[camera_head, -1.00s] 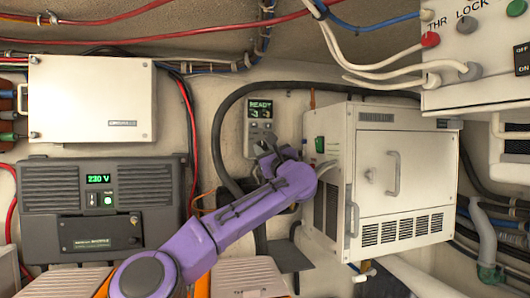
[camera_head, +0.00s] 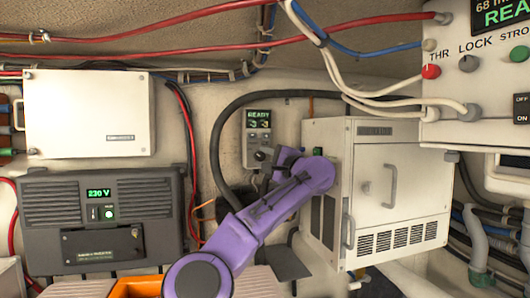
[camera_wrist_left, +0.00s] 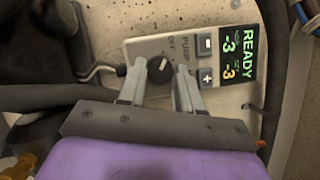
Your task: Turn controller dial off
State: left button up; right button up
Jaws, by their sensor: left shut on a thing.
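The controller (camera_head: 257,120) is a small pale panel on the back wall with a lit green READY display. In the left wrist view its face (camera_wrist_left: 213,50) lies sideways, with READY, two -3 readings, plus and minus buttons and PUMP OFF lettering. Its round black dial (camera_wrist_left: 159,70) has a pale pointer mark on the side toward the lettering. My left gripper (camera_head: 262,157) is at the controller's lower part, its arm coming from below. In the wrist view the gripper (camera_wrist_left: 160,66) has a finger on each side of the dial and is shut on it. My right gripper is not in view.
A white cabinet with handles (camera_head: 405,190) stands close right of my left forearm. A dark 230 V unit (camera_head: 100,215) and a white box (camera_head: 88,112) are on the left wall. A thick black cable (camera_head: 222,130) loops around the controller. A switch panel (camera_head: 480,75) is at upper right.

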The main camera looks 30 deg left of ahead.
pick_arm(q)
jog(key=shift+r+n+g+h+p, duration=0.35)
jog(key=shift+n+p, duration=0.2)
jog(key=shift+n, duration=0.25)
jog(key=o, duration=1)
jog(key=shift+o, duration=0.2)
jog(key=shift+w+f, duration=0.2)
jog(key=shift+w, duration=0.05)
jog(key=shift+d+f, duration=0.15)
jog(key=shift+d, duration=0.05)
jog(key=b+v, duration=0.4)
jog(key=v, duration=0.6)
jog(key=shift+b, duration=0.4)
jog(key=shift+s, duration=0.1)
